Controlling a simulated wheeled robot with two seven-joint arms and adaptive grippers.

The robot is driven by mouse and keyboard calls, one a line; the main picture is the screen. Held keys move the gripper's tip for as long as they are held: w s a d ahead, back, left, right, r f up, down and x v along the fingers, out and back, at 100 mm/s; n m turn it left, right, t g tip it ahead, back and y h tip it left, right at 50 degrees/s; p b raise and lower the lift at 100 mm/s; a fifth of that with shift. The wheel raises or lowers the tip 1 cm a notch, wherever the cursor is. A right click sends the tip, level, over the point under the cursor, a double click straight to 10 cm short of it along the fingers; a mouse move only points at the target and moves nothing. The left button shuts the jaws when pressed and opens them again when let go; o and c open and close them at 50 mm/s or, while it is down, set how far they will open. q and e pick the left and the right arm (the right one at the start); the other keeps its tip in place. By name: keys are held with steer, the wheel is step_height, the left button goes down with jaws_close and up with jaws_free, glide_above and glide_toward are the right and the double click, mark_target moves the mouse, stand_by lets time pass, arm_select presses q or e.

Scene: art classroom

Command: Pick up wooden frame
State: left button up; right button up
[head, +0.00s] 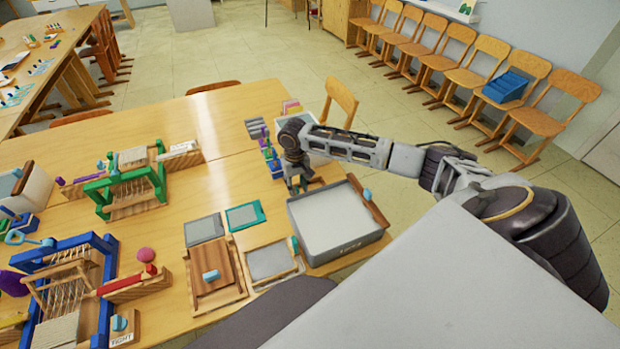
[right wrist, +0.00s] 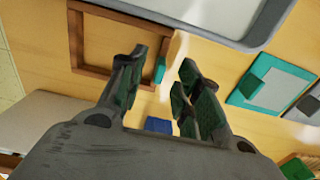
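A brown wooden frame (right wrist: 92,68) lies flat in the upper left of the right wrist view, with a small teal piece (right wrist: 160,69) at its near right corner. In the head view it seems to be the brown bar (head: 377,210) beside the grey tray, with the rest hidden by the tray and my right arm. My right gripper (head: 302,184) points down over the table behind the tray. In the right wrist view its fingers (right wrist: 163,60) are apart, with the frame's corner showing between and beyond them. I cannot tell whether they touch it. My left gripper is out of view.
The grey tray (head: 302,240) stands close beside the frame, at the table's right edge. Teal-edged (head: 245,216) and grey (head: 205,229) panels, a wooden board (head: 213,276) and another framed panel (head: 270,262) lie left of it. Looms (head: 130,190) fill the table's left side.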

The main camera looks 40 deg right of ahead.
mark_target(297, 188)
step_height(297, 188, down, 3)
steer(key=shift+r, duration=0.2)
steer(key=shift+f, duration=0.2)
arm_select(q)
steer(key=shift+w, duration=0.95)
arm_select(e)
steer(key=c, duration=0.6)
jaws_close()
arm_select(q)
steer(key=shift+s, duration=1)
arm_select(e)
steer(key=shift+r, duration=0.15)
